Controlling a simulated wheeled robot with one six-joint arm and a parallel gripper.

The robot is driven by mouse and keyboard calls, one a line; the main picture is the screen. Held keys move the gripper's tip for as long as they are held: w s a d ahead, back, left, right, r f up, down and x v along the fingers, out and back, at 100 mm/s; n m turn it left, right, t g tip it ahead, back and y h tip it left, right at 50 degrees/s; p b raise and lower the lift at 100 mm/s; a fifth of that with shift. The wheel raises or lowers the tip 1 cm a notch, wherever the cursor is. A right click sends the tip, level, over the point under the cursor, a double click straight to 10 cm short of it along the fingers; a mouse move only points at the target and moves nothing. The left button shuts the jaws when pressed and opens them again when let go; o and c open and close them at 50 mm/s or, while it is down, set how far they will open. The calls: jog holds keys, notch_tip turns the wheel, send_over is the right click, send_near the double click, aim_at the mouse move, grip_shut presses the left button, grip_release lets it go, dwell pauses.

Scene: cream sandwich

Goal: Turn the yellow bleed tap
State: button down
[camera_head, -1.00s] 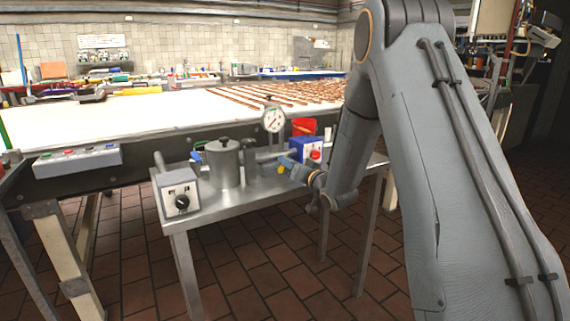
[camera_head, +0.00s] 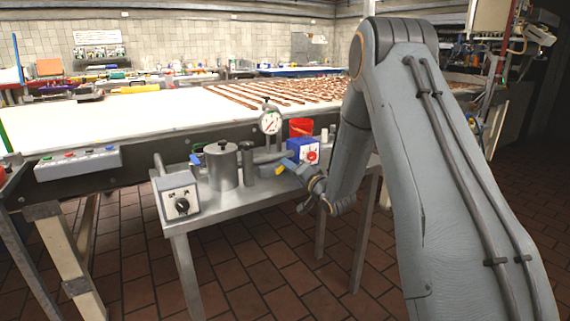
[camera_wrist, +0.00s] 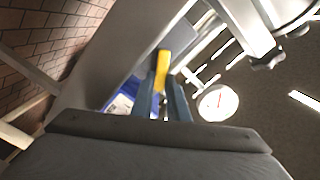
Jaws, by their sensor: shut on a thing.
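The yellow bleed tap (camera_head: 279,170) is a small yellow lever on the apparatus on the metal side table. It also shows in the wrist view (camera_wrist: 161,70), upright in the picture between the tips of my two dark blue fingers. My gripper (camera_wrist: 163,88) is shut on the tap's near end. In the head view my gripper (camera_head: 287,166) is at the right side of the apparatus, reaching in from the right. The fingers and tap are small there, and the exact grip is hard to see.
A steel pot (camera_head: 222,168), a round gauge (camera_head: 270,123), a grey knob box (camera_head: 178,196) and a blue box with a red button (camera_head: 304,150) crowd the metal table (camera_head: 232,208). A long white conveyor (camera_head: 150,117) lies beyond.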

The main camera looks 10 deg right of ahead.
jog(key=shift+d+f+m+p, duration=0.2)
jog(key=shift+f+m+p, duration=0.15)
jog(key=shift+m, duration=0.65)
jog(key=shift+d+f+m+p, duration=0.15)
jog(key=shift+f+m+p, duration=0.2)
jog(key=shift+m, duration=0.65)
jog(key=c, duration=1.7)
grip_release()
jog(key=shift+d, duration=0.1)
jog(key=shift+s, duration=0.1)
